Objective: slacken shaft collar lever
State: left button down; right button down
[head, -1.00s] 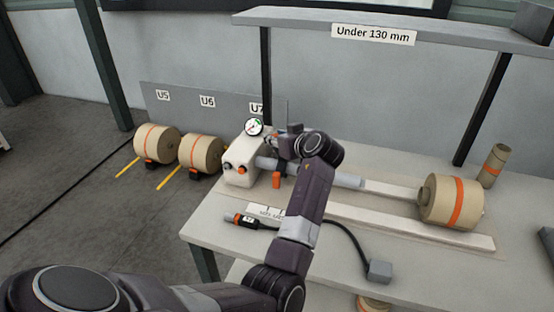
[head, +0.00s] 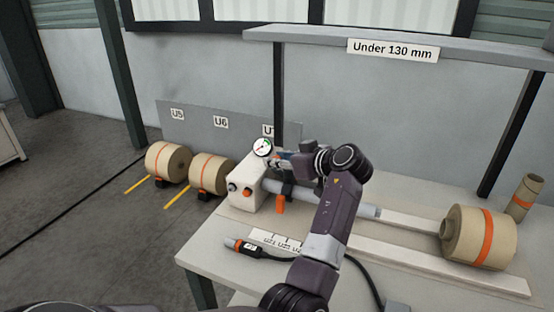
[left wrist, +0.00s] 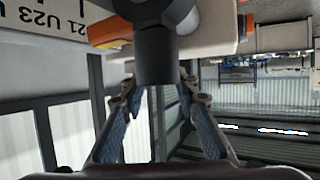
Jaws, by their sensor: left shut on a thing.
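The dark shaft collar (head: 288,190) sits around the grey shaft (head: 330,201) beside the white housing. Its orange lever (head: 281,204) hangs down below the shaft. In the left wrist view, the collar (left wrist: 155,52) has a dark stub that reaches between my fingers, and the orange lever (left wrist: 110,31) sticks out to the left. My left gripper (left wrist: 158,88) is shut on this dark part of the collar, not on the orange lever. In the head view, my left gripper (head: 284,163) is above the shaft, partly hidden by my wrist. My right gripper is not in view.
The white housing (head: 247,187) carries a round gauge (head: 262,147). A kraft roll (head: 481,237) stands at the table's right. A black-and-orange cabled tool (head: 246,248) lies in front. A shelf (head: 400,48) spans above. Two rolls (head: 168,160) sit on the floor at left.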

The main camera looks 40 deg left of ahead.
pick_arm(q)
jog(key=c, duration=1.5)
grip_release()
notch_tip(320, 180, up, 10)
